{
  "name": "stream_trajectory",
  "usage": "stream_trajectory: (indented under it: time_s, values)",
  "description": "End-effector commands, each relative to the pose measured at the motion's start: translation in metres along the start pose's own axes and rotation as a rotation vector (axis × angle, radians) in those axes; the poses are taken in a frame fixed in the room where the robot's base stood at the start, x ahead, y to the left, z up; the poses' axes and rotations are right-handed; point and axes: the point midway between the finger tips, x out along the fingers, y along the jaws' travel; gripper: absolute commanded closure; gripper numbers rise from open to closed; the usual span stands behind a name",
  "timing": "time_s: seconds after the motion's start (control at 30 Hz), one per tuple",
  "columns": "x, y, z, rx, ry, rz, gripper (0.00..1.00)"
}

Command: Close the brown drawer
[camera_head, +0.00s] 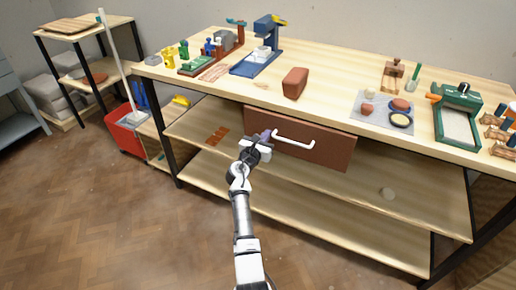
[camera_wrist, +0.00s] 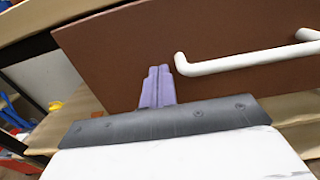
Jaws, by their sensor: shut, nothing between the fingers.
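The brown drawer (camera_head: 325,147) is under the front edge of the wooden table, with its flat front facing me. Its white bar handle (camera_head: 294,141) also shows in the wrist view (camera_wrist: 245,62). How far the drawer stands out from the table is hard to tell. My gripper (camera_head: 266,135) is shut and empty, in front of the left part of the drawer front. In the wrist view its purple fingertips (camera_wrist: 158,72) are together, just left of the handle's left end, against or very near the brown face. Contact cannot be made out.
The table top (camera_head: 330,70) holds a brick-red block (camera_head: 295,83), a blue press (camera_head: 262,46) and a green-framed tray (camera_head: 458,117). Below are two open shelves; brown tiles (camera_head: 217,136) lie on the upper one. A red bucket (camera_head: 129,138) stands left. The floor in front is clear.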

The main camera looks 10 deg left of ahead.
Motion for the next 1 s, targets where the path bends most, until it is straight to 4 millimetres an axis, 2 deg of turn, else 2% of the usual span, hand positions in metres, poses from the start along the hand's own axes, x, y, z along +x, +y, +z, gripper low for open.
stream_trajectory:
  time_s: [0.1,0.3,1.0]
  values:
    - [0.016,0.0,-0.001,-0.001,0.0,-0.002,1.0]
    - [0.029,0.0,0.0,0.0,0.0,0.0,1.0]
    - [0.031,-0.001,0.005,0.001,-0.005,0.0,1.0]
